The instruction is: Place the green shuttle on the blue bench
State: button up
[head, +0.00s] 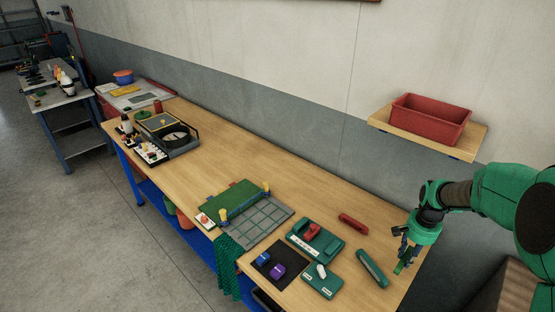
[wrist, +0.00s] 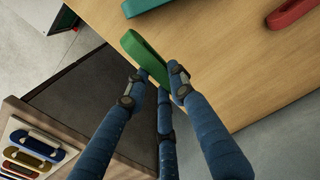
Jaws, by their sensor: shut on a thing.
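My gripper (head: 402,254) hangs near the right end of the long wood-topped bench with a blue frame (head: 330,205). It is shut on a green shuttle (wrist: 145,55), gripped by one end between dark blue fingers in the wrist view. The shuttle shows as a small green piece (head: 400,267) below the fingers in the head view. In the wrist view it appears by the edge of the wooden top (wrist: 225,65); I cannot tell its height. A second bench with a grey top and blue-grey legs (head: 62,100) stands at the far left.
A teal shuttle-like piece (head: 371,268) and a red one (head: 353,223) lie near my gripper. Green trays (head: 330,251), a dark mat (head: 290,283) and a netting board (head: 270,224) occupy the front. Several coloured shuttles (wrist: 38,145) show at lower left in the wrist view. A shelf holds a red bin (head: 430,118).

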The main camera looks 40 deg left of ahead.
jog(key=shift+f, duration=0.35)
dwell(0.4)
jog(key=w+a, duration=0.2)
jog(key=w, duration=0.3)
jog(key=w+a+f+b, duration=0.1)
jog(key=w+a, duration=0.1)
jog(key=w, duration=0.3)
jog(key=w+a, duration=0.2)
jog(key=w, duration=0.2)
jog(key=shift+w+a+f+b, duration=0.1)
jog(key=shift+w+f+b, duration=0.15)
jog(key=shift+w+b, duration=0.15)
jog(key=shift+f, duration=0.1)
jog(key=shift+f+b, duration=0.4)
jog(key=shift+f, duration=1.3)
jog(key=o, duration=1.1)
jog(key=shift+f, duration=0.1)
jog(key=shift+c, duration=0.2)
